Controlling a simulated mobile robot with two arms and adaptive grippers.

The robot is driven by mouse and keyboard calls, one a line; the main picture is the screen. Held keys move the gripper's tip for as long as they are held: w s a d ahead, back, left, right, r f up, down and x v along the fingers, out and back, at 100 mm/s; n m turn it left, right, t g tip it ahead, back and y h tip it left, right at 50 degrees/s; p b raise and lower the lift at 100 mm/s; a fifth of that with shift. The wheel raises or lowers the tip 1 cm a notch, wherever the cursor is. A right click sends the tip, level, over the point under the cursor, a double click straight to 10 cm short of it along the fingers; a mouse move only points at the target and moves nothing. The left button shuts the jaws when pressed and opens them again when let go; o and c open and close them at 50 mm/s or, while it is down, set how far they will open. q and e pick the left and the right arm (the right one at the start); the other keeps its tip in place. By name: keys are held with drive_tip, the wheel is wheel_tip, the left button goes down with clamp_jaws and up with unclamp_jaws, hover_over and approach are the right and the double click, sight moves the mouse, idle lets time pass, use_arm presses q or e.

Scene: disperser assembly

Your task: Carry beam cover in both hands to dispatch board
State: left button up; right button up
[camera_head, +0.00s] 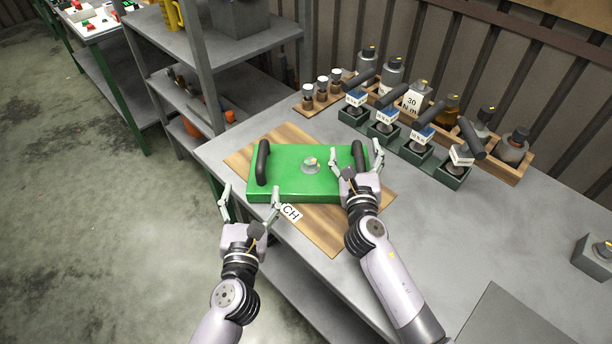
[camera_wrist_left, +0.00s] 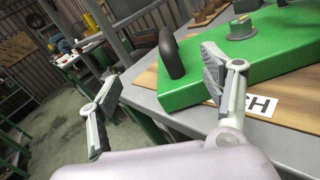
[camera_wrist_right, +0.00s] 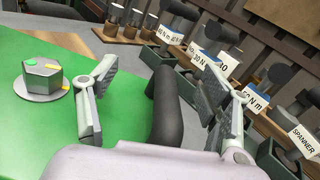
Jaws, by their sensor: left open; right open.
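The green beam cover (camera_head: 291,180) lies flat on the wooden dispatch board (camera_head: 327,233) on the grey table. It has a black handle at each end and a grey knob (camera_head: 311,165) in the middle. My left gripper (camera_head: 249,200) is open and empty, in front of the cover's left part and apart from the left handle (camera_head: 263,162). In the left wrist view the left handle (camera_wrist_left: 170,54) stands beyond the fingers. My right gripper (camera_head: 356,166) is open at the right handle (camera_head: 358,157); in the right wrist view its fingers are on either side of that handle (camera_wrist_right: 166,105).
A white label (camera_head: 291,212) reading "CH" lies on the board, partly hidden. Torque tools in green holders (camera_head: 402,150) and bottles in a wooden rack (camera_head: 509,165) stand behind. A grey shelf (camera_head: 165,62) is at the left. The table's right part is mostly clear.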

wheel_tip(320, 180, up, 9)
drive_tip(key=shift+r, duration=0.15)
idle(0.6)
